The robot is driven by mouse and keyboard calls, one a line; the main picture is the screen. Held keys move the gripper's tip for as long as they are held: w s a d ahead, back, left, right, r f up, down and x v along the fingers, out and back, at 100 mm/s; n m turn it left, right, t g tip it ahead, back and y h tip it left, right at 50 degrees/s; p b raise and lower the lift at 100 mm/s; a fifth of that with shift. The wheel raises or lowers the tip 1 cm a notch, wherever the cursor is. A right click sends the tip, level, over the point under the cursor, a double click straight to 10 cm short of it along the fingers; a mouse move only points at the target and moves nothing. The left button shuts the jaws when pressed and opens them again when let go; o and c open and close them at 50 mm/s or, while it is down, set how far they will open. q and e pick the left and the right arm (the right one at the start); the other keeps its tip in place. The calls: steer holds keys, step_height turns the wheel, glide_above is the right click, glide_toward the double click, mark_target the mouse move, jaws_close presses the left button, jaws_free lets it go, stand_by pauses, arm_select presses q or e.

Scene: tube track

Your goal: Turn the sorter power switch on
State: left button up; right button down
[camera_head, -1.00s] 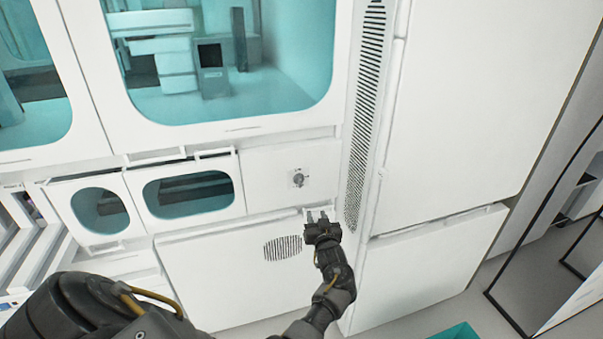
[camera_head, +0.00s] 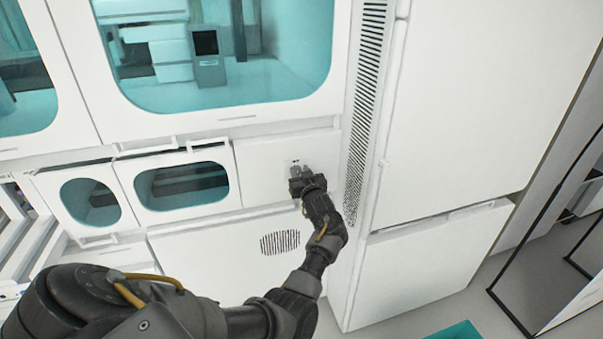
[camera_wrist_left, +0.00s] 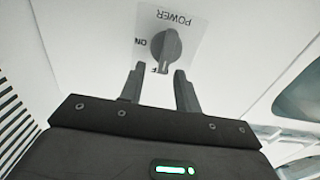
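The power switch is a dark grey rotary knob (camera_wrist_left: 167,46) on a white label reading POWER, with ON and OFF marks, seen upside down in the left wrist view. The knob's narrow end points down in that view, near the OFF mark. My left gripper (camera_wrist_left: 158,82) is open, its two fingertips just short of the knob, one to each side and apart from it. In the head view my left gripper (camera_head: 300,172) is in front of the white switch panel (camera_head: 262,172) and hides most of the knob. My right gripper is not in view.
A large teal window (camera_head: 250,80) is above the panel, and smaller windowed drawers (camera_head: 183,187) are to its left. A slatted vent strip (camera_head: 362,120) runs along the right. A round grille (camera_head: 280,242) is on the door below.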

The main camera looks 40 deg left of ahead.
arm_select(q)
steer(key=shift+w+a, duration=0.35)
steer(key=shift+a, duration=0.35)
steer(key=shift+c, duration=0.4)
jaws_close()
